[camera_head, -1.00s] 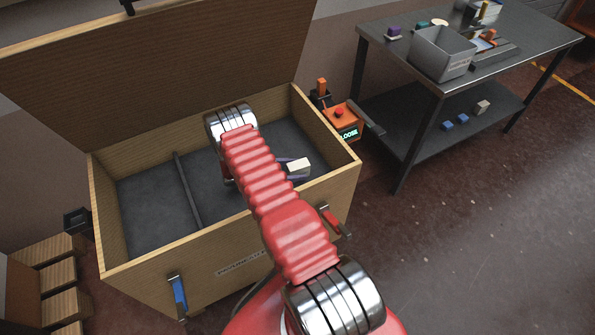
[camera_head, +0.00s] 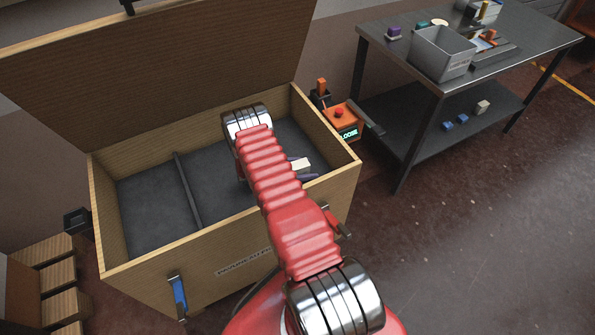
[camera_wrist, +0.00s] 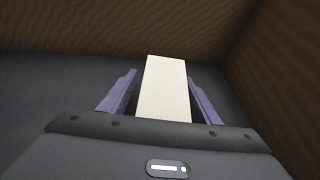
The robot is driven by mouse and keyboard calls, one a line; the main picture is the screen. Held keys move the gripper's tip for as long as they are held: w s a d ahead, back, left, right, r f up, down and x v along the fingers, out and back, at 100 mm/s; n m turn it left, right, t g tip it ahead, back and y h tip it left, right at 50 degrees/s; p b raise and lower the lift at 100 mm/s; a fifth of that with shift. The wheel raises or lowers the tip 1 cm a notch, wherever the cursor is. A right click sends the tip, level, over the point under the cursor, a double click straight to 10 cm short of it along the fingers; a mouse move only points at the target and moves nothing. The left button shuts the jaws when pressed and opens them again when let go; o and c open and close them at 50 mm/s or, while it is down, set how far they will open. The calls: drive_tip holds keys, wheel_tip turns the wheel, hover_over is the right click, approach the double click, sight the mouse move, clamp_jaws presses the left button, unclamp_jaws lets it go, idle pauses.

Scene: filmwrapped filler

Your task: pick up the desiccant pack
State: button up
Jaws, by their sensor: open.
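The desiccant pack appears to be the pale cream block (camera_wrist: 166,90) in the wrist view. It lies on the dark floor of the wooden crate, near the crate's right wall. In the head view a small part of the block (camera_head: 301,164) shows to the right of my red arm. My gripper (camera_wrist: 163,88) is open, with one purple finger on each side of the block. A gap shows between each finger and the block. In the head view my arm hides most of the gripper.
The open wooden crate (camera_head: 103,237) has a raised lid (camera_head: 160,65) behind it and a dark divider (camera_head: 187,188) across its floor. An orange control box (camera_head: 343,118) stands at its right. A metal table (camera_head: 520,50) with a grey bin (camera_head: 442,52) stands farther right.

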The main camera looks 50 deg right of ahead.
drive_tip(key=c, duration=1.3)
drive_tip(key=shift+o, duration=0.2)
drive_tip(key=shift+r, duration=0.1)
drive_tip(key=shift+r, duration=4.95)
